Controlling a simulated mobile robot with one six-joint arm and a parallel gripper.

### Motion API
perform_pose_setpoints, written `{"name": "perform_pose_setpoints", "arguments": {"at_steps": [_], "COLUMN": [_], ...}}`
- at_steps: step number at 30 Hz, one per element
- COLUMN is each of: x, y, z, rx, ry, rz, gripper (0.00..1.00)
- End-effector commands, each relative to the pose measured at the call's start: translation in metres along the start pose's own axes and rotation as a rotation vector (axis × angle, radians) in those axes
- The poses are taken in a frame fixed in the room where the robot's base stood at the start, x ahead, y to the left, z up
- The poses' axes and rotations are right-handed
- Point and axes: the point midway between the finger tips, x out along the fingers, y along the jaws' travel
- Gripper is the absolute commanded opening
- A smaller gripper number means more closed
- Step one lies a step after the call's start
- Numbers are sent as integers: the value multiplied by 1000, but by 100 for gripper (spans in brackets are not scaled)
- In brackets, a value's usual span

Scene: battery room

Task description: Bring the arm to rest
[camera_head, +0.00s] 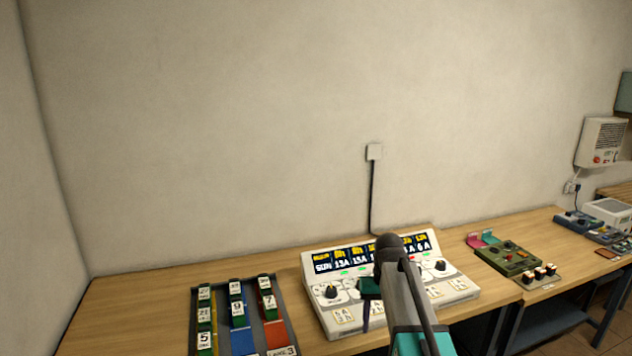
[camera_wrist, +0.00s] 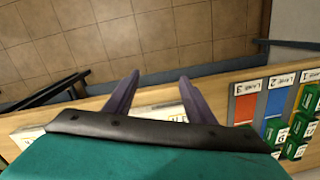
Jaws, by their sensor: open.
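My gripper (camera_wrist: 159,76) is open in the wrist view, its two purple fingers spread with nothing between them. In the head view my gripper (camera_head: 366,318) hangs in front of the white charging console, partly hidden by my own arm. My arm reaches in from the bottom edge and bends down over the console's middle. From these frames I cannot tell how high the fingers are above the console or whether they touch it.
The white console (camera_head: 318,298) with dials and a lit display stands on the wooden bench (camera_head: 130,310). A dark tray (camera_head: 279,293) with green batteries in coloured lanes is left of it. A green device (camera_head: 508,258) stands right. The wall (camera_head: 220,120) is behind; tiled floor (camera_wrist: 150,40) shows in the wrist view.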

Motion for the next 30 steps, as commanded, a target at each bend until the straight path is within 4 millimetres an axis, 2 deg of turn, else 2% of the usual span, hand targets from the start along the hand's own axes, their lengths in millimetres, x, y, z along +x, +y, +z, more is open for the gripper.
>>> {"name": "perform_pose_setpoints", "arguments": {"at_steps": [1, 5, 11, 21, 30], "x": [13, 42, 111, 223, 313], "y": [0, 0, 1, 3, 5], "z": [2, 9, 33, 85, 140], "rx": [0, 0, 0, 1, 1], "ry": [-13, -47, -129, -256, -349], "rz": [0, 0, 0, 3, 6], "gripper": [50, 50, 50, 50, 50]}}
